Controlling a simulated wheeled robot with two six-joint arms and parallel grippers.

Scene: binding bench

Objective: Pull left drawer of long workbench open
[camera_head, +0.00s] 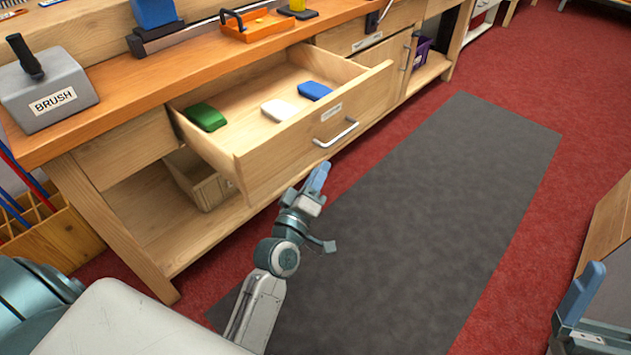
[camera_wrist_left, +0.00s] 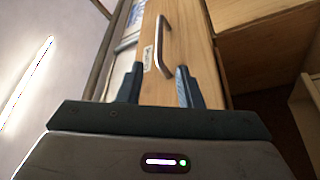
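The left drawer (camera_head: 285,150) of the long workbench (camera_head: 125,85) stands pulled well out. Its silver bar handle (camera_head: 336,133) is on the wooden front. My left gripper (camera_head: 318,180) is just in front of and below the handle in the head view. In the left wrist view the fingers of my left gripper (camera_wrist_left: 158,82) are apart and empty, with the handle (camera_wrist_left: 164,42) ahead of them on the drawer front (camera_wrist_left: 180,60). My right gripper (camera_head: 582,292) shows partly at the lower right edge, away from the bench; its opening is unclear.
A green block (camera_head: 205,117), a white one (camera_head: 279,110) and a blue one (camera_head: 315,90) lie in the drawer. A grey BRUSH holder (camera_head: 48,92) and an orange tray (camera_head: 257,27) stand on the bench top. A dark mat (camera_head: 430,190) covers clear floor before the bench.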

